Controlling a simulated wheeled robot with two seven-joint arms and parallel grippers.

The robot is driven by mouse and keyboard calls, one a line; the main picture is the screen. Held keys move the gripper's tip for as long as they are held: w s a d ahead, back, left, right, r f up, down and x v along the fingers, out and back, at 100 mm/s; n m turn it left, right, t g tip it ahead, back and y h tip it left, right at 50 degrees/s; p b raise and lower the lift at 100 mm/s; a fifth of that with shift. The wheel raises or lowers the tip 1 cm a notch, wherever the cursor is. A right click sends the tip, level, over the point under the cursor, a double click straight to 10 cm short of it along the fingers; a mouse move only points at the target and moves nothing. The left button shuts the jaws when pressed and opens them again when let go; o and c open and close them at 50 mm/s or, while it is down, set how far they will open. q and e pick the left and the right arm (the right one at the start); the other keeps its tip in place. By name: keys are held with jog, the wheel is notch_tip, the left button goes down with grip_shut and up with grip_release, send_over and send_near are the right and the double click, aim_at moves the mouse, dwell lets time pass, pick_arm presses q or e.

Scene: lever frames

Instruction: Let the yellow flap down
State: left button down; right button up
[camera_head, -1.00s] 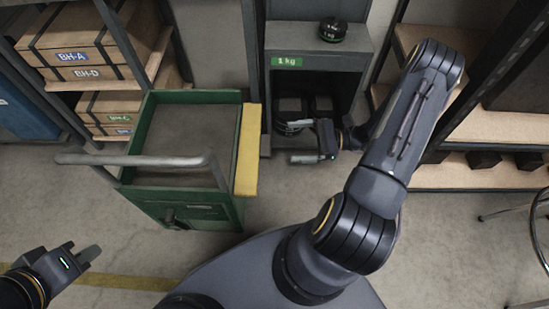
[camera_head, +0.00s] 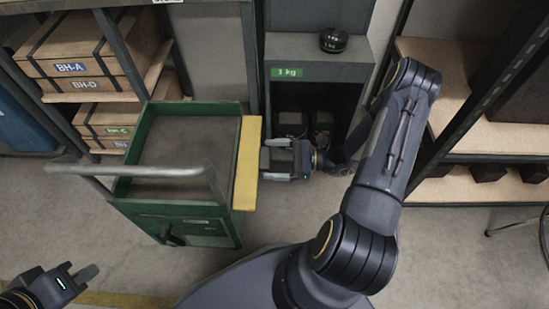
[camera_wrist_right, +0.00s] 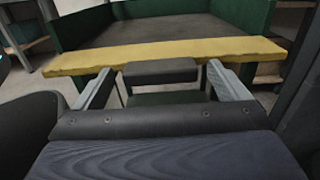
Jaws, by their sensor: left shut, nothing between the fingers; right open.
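The yellow flap (camera_head: 247,163) runs along the right edge of the green cart, lying about level with its top. In the right wrist view the flap (camera_wrist_right: 165,54) spans the picture just beyond the fingertips. My right gripper (camera_head: 268,160) is open, right of the flap and pointing left at it. In the right wrist view its two fingers (camera_wrist_right: 158,85) are apart, with a dark block-like part (camera_wrist_right: 160,71) showing between them below the flap. Whether the fingers touch the flap is hard to tell. My left gripper (camera_head: 88,273) is shut and empty at the lower left, away from the cart.
The green cart (camera_head: 170,211) has a grey handle bar (camera_head: 130,170) on its near left. A grey cabinet (camera_head: 318,55) with a black weight (camera_head: 334,40) stands behind my right arm. Shelves of boxes (camera_head: 85,60) stand at the left. Floor in front is clear.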

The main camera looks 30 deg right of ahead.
jog(key=shift+c, duration=0.4)
jog(key=c, duration=1.3)
notch_tip(320, 180, up, 2)
jog(key=shift+w+a+r+p, duration=0.15)
jog(key=shift+r+p, duration=0.1)
jog(key=shift+p, duration=1)
jog(key=shift+f, duration=0.1)
jog(key=o, duration=1.4)
jog(key=shift+f, duration=0.1)
jog(key=shift+p+v, duration=0.7)
jog(key=shift+v, duration=3.25)
